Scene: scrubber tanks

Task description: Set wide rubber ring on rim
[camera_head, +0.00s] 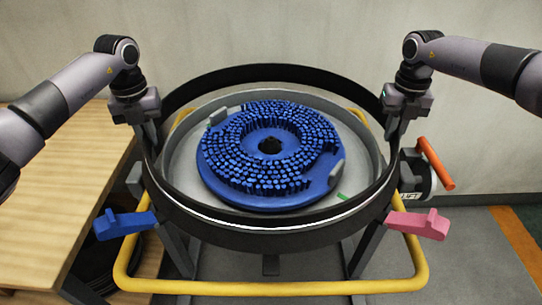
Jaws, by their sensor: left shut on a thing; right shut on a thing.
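The wide rubber ring (272,75) is a large black band over the round tank. My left gripper (151,140) is shut on the ring's left side, and my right gripper (392,130) is shut on its right side. The grey metal tank (352,135) shows inside the ring, with its pale rim (300,98) visible at the back. At the front the ring's black wall hides most of the tank's outside. I cannot tell whether the ring touches the rim. A blue bristled disc (265,202) lies inside the tank.
A yellow tube frame (270,288) runs around the tank. A blue lever (125,224) sticks out front left and a pink lever (420,224) front right. An orange-handled valve (435,163) is at the right. A wooden table (60,225) stands at the left.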

